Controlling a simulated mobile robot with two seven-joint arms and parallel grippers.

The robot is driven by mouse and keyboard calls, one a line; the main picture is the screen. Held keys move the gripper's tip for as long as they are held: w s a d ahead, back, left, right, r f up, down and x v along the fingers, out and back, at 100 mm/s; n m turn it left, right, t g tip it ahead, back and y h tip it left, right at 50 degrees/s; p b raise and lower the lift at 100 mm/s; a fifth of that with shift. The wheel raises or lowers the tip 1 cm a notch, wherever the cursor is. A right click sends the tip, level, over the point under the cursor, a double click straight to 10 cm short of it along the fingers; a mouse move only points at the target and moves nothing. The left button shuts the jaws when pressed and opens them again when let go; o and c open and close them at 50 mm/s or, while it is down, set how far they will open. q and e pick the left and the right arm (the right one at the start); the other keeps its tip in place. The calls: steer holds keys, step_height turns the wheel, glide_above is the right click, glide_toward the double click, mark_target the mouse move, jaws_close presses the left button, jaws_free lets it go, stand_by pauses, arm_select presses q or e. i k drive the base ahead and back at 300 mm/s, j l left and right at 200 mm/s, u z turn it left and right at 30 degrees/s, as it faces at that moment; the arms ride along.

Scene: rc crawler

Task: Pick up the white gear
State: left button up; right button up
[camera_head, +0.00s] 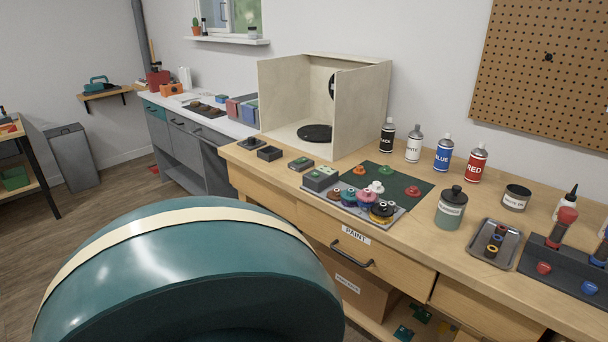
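A small white piece (376,187), which looks like the white gear, sits on the dark green mat (400,182) on the wooden workbench. An orange piece (359,169), a green piece (385,171) and a red piece (412,191) of similar shape are also on the mat, apart from it. Its teeth are too small to make out. Neither of my grippers shows in the head view.
In front of the mat, a grey tray (396,216) holds several coloured round parts. A dark-lidded jar (451,208) stands right of the mat, and spray cans (442,156) stand behind it. An open wooden booth (282,103) stands at the back left. A drawer labelled PAINT (372,254) is below.

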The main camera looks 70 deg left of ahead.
mark_target(375, 187)
steer(key=u, duration=1.7)
steer(key=i+j+z, duration=0.1)
steer(key=z, duration=0.9)
steer(key=j+z, duration=0.85)
steer(key=j, duration=0.15)
